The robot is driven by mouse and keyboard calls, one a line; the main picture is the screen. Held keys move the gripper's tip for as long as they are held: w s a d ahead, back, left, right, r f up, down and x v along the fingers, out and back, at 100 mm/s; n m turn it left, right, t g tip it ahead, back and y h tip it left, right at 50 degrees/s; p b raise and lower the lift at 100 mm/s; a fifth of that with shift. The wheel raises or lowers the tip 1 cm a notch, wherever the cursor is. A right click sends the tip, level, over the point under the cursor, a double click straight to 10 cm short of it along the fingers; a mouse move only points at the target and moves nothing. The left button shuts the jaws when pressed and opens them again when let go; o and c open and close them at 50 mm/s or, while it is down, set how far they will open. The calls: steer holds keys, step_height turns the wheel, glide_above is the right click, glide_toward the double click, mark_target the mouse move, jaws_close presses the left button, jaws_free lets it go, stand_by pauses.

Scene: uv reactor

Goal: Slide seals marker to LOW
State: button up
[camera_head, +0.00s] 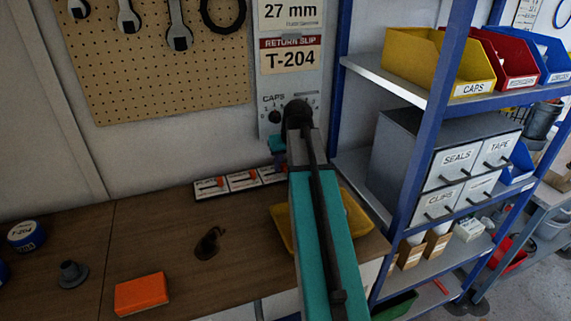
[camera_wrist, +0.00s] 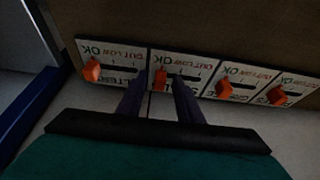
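The seals marker is an orange tab (camera_wrist: 160,78) on the second card from the left in the upside-down wrist view. It sits at the OK end of its dark slot, with LOW and OUT to the right. The card's name is partly hidden by my fingers. My gripper (camera_wrist: 158,82) is open, its two dark fingers apart, one on each side of the marker in the picture. I cannot tell whether they touch it. In the head view my arm and gripper (camera_head: 277,150) reach down near the row of cards (camera_head: 243,180), hiding its right end.
Similar cards with orange markers (camera_wrist: 92,69) (camera_wrist: 223,89) (camera_wrist: 277,96) stand close on both sides. A yellow tray (camera_head: 355,215) lies under my arm. An orange box (camera_head: 141,294) lies on the wooden bench (camera_head: 150,235). A blue-framed shelf (camera_head: 425,130) stands at right.

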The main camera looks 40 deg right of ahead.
jaws_close()
steer(key=shift+a, duration=0.1)
steer(key=shift+w+a+p, duration=0.2)
steer(key=shift+w+a, duration=0.05)
steer(key=shift+a, duration=0.5)
steer(key=shift+w+a+p, duration=0.15)
steer(key=shift+w+a, duration=0.05)
steer(key=shift+a, duration=0.55)
jaws_free()
